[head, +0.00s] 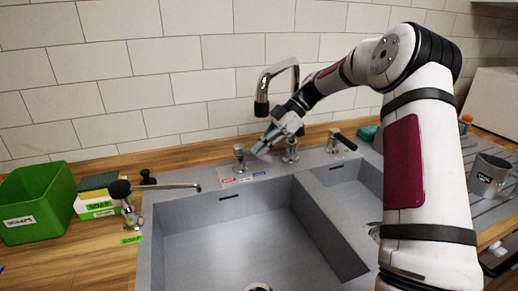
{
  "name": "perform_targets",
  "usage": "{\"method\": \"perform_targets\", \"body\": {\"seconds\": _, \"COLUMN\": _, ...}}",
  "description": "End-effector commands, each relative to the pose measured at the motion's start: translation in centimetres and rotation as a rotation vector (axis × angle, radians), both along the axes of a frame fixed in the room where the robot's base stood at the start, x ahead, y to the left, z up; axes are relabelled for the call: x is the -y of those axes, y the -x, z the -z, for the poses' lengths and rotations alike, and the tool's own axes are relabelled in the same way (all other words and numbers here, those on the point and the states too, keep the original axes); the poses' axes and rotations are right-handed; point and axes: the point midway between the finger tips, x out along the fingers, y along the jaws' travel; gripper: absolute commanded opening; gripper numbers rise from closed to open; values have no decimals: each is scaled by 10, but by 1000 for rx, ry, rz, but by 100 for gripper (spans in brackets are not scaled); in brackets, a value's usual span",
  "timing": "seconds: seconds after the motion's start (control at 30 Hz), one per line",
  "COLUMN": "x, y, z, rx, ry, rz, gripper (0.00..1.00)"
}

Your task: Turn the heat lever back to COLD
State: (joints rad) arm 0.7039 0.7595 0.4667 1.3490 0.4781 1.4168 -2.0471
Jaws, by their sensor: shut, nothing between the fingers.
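The sink tap (290,150) stands behind the grey sink, its curved spout and black nozzle rising over the back edge. To its left is a short metal handle post (239,157), with a red label (231,181) and a blue label (259,174) in front of it. I take this post for the heat lever; which way it points is too small to tell. My gripper (257,150) is shut and empty, pointing down-left just right of the post; I cannot tell whether it touches. My gripper and wrist cover part of the tap.
A second handle with a black grip (341,141) stands right of the tap. The two sink basins (235,235) are open below. A metal mug (488,175) stands far right.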

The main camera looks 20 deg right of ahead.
Motion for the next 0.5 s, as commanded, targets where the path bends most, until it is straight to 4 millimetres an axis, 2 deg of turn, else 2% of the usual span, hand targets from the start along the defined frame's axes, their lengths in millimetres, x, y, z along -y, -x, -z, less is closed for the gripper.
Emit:
{"method": "perform_targets", "body": {"seconds": 0.33, "x": 0, "y": 0, "z": -1, "rx": 1, "ry": 0, "rz": 1, "gripper": 0}}
{"method": "perform_targets", "body": {"seconds": 0.5, "x": 11, "y": -1, "z": -9, "rx": 3, "ry": 1, "rz": 3, "gripper": 0}}
